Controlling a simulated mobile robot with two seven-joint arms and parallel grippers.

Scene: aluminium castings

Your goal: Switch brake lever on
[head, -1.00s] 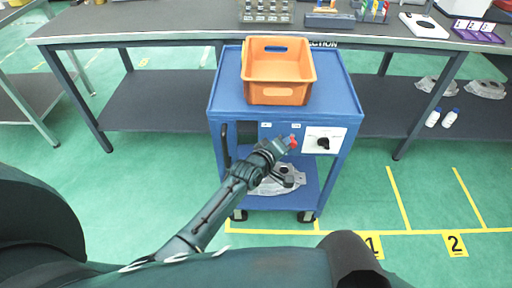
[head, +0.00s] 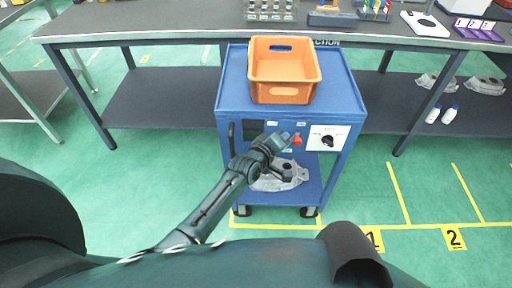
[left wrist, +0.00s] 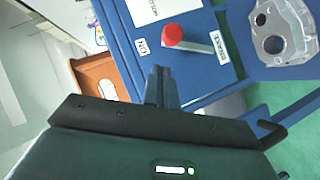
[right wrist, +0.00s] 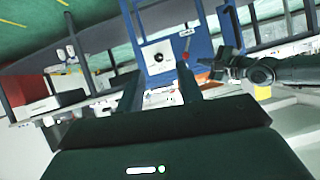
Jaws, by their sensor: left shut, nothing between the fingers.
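The brake lever, a grey shaft with a red knob (head: 298,139), is on the front panel of the blue cart (head: 232,118). In the left wrist view the red knob (left wrist: 172,35) lies between an ON label (left wrist: 142,46) and another label (left wrist: 220,47), the shaft running right from it. My left gripper (head: 286,138) is shut and empty, just left of the knob in the head view. Its fingertips (left wrist: 161,72) sit below the knob in the left wrist view; contact is not evident. My right gripper (right wrist: 170,90) has its fingers apart, away from the cart, with nothing between them.
An orange crate (head: 284,94) stands on the cart top. A white panel with a black rotary knob (head: 328,141) is right of the lever. A grey casting (head: 280,178) lies on the cart's lower shelf.

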